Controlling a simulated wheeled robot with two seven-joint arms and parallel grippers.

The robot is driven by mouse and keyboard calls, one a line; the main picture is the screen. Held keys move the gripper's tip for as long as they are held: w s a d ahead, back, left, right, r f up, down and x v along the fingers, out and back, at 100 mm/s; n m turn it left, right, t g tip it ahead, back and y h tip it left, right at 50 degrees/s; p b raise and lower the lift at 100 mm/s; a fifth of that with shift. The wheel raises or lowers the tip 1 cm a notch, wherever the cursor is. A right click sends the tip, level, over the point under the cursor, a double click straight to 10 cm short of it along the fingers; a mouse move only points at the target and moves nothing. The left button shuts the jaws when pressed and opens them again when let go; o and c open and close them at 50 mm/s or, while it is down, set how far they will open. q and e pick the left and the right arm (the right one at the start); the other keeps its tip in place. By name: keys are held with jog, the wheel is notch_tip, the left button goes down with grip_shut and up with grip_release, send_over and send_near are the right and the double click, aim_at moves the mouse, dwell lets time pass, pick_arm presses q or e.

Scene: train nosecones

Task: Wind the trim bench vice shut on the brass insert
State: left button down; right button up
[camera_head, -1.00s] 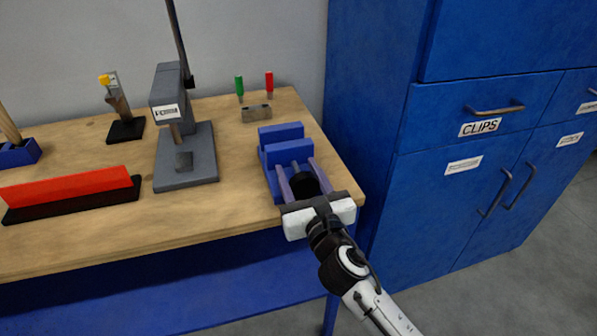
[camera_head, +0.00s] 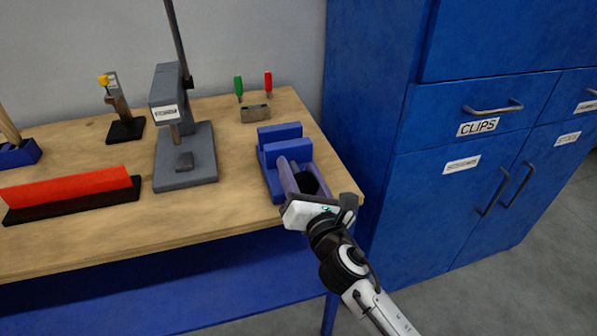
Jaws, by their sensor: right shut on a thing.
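The blue trim bench vice (camera_head: 280,132) stands at the right front part of the wooden bench, with a narrow gap between its two jaws. I cannot make out the brass insert; any piece between the jaws is hidden. My right gripper (camera_head: 299,168) reaches in over the bench's front edge, at the near end of the vice. Its fingers are shut on the dark round vice handle (camera_head: 307,183), which shows partly between them. The gripper body is rolled and tilted and covers the near end of the vice. My left gripper is not in view.
A grey press (camera_head: 186,150) stands left of the vice. A red bar on a black base (camera_head: 70,190) lies at the left front. Behind the vice is a grey block (camera_head: 255,114) near green and red handled tools. A blue cabinet (camera_head: 375,110) stands close on the right.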

jog(key=shift+s+a+f, duration=0.1)
jog(key=shift+a+f, duration=0.05)
jog(key=shift+f, duration=0.15)
